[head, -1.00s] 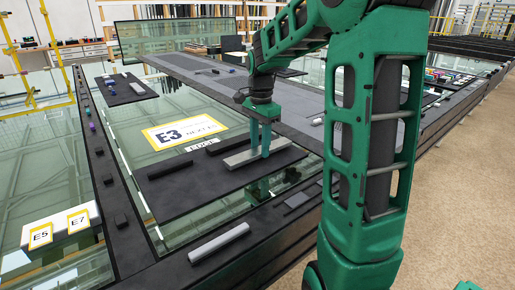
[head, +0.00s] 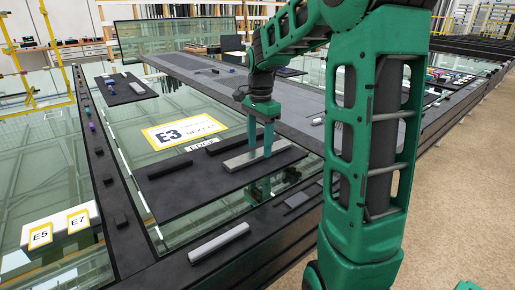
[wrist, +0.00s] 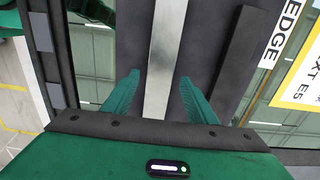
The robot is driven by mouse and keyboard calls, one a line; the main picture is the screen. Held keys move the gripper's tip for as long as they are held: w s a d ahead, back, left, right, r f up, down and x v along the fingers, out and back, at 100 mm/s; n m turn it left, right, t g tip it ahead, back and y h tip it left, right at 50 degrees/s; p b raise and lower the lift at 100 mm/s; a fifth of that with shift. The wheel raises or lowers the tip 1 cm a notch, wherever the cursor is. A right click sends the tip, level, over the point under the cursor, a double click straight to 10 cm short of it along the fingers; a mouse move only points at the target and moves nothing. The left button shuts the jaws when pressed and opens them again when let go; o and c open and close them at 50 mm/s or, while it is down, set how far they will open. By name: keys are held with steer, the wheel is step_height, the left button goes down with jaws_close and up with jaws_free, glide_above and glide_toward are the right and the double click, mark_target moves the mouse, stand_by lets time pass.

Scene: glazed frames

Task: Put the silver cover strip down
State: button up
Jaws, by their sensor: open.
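The silver cover strip (head: 243,157) lies flat on a dark mat (head: 185,195) on the glass in the head view. In the wrist view the strip (wrist: 160,60) runs lengthwise away from me, between the fingers. My gripper (head: 260,152) is open and points down over the strip, one finger on each side. In the wrist view my gripper (wrist: 158,88) shows a gap between each finger and the strip. The fingertips' exact height above the mat is hard to tell.
Dark bars (head: 170,168) lie on the mat near the strip. A light grey bar (head: 219,243) lies on the dark frame in front. The E3 label (head: 185,131) is on the glass behind. Bare mat lies left of the strip.

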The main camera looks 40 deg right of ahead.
mark_target(260, 152)
step_height(260, 152, up, 11)
stand_by(0.3)
steer(key=shift+f, duration=0.15)
stand_by(0.4)
